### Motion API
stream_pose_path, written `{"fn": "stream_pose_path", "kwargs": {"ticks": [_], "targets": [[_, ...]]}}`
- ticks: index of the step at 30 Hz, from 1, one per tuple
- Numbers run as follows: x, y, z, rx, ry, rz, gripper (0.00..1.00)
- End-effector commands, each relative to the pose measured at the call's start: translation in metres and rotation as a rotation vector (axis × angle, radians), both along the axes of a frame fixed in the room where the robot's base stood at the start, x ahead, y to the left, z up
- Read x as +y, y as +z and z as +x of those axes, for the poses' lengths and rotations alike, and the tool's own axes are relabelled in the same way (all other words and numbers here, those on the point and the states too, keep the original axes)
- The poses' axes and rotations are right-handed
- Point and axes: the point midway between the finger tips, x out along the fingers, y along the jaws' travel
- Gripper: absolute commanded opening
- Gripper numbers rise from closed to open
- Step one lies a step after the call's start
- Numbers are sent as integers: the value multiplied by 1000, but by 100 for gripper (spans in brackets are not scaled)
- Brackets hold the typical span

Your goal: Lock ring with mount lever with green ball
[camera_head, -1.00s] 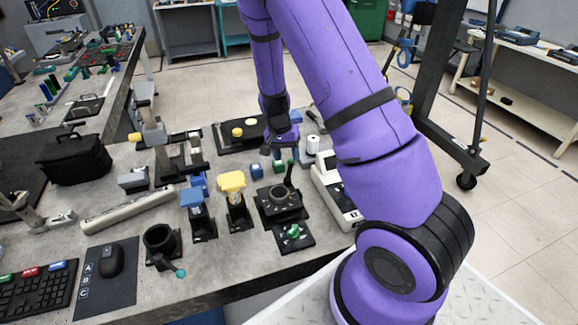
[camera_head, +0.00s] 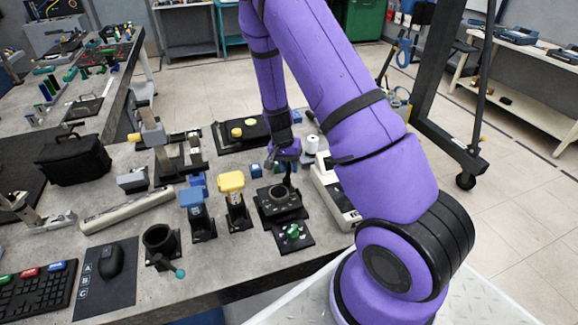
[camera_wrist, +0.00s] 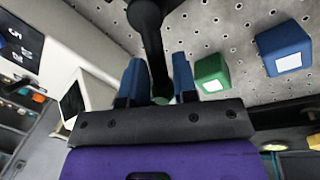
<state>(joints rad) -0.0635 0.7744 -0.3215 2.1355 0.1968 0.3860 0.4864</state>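The black mount with its round ring (camera_head: 282,196) stands near the table's front edge. Its black lever rises from the mount and shows large in the wrist view (camera_wrist: 153,45). The lever's green ball (camera_wrist: 162,100) shows between the bases of my blue fingers, partly hidden by the gripper body. In the head view my gripper (camera_head: 287,158) is right over the lever's top and hides the ball. In the wrist view my gripper (camera_wrist: 159,68) looks open, with one finger on each side of the lever and visible gaps.
A green cube (camera_wrist: 212,73) and a blue cube (camera_wrist: 284,48) lie close by. A white device (camera_head: 335,195) stands right of the mount. A black plate with a green knob (camera_head: 293,232) lies in front, and a yellow-topped stand (camera_head: 232,182) is left.

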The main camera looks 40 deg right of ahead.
Motion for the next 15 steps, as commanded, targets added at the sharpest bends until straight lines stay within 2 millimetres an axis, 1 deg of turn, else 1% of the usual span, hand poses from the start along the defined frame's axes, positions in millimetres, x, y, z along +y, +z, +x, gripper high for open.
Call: {"fn": "stream_pose_path", "kwargs": {"ticks": [8, 15], "targets": [[-1, 0, -1, 0, -25, 0, 0], [-5, 0, -5, 0, -140, -1, 0]]}}
